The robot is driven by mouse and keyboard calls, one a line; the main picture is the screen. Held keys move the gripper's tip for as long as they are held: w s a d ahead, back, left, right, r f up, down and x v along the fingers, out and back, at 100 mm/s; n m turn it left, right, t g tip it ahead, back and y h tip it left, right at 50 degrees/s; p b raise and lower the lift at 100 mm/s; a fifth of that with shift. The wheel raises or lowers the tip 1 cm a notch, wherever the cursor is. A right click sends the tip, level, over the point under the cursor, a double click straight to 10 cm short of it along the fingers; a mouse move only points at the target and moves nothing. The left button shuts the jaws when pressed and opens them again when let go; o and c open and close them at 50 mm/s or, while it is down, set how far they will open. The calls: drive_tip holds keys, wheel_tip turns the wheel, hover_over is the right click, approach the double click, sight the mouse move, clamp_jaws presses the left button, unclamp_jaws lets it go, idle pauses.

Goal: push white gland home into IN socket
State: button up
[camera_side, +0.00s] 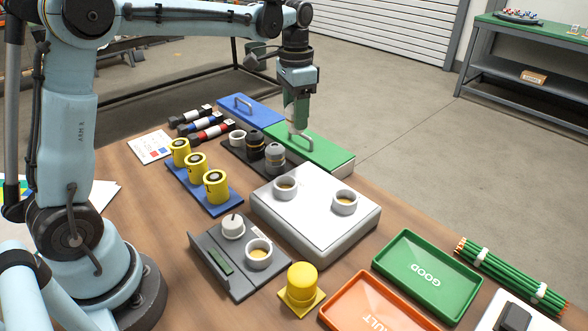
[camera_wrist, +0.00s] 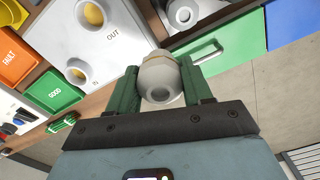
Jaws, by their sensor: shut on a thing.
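My gripper (camera_wrist: 163,88) is shut on the white gland (camera_wrist: 160,79), which sits between the green fingers in the wrist view. The white pump block (camera_side: 315,222) has two round sockets on top. The IN socket (camera_wrist: 76,74) is the one nearer the GOOD tray; it also shows in the side view (camera_side: 345,202). The OUT socket (camera_wrist: 92,14) is the other one. The gland is apart from both sockets.
A black rack (camera_side: 233,158) with other glands stands behind the block. The green box (camera_side: 325,155) and blue box (camera_side: 247,105) have raised handles. A GOOD tray (camera_side: 428,275) and a FAULT tray (camera_side: 372,306) lie in front. Yellow cylinders (camera_side: 197,168) stand to the left.

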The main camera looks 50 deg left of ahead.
drive_tip(key=s+d+m, duration=0.1)
drive_tip(key=d, duration=0.5)
drive_tip(key=s+d+r+m, duration=0.1)
drive_tip(key=d, duration=0.4)
drive_tip(key=s+d, duration=0.1)
drive_tip(key=d, duration=0.5)
drive_tip(key=shift+d+r+m, duration=0.25)
drive_tip(key=shift+d+m, duration=0.05)
drive_tip(key=shift+m, duration=0.1)
drive_tip(key=shift+d, duration=0.1)
drive_tip(key=shift+f, duration=2.7)
drive_tip(key=shift+f, duration=1.75)
drive_tip(key=o, duration=1.3)
drive_tip(key=shift+c, duration=0.2)
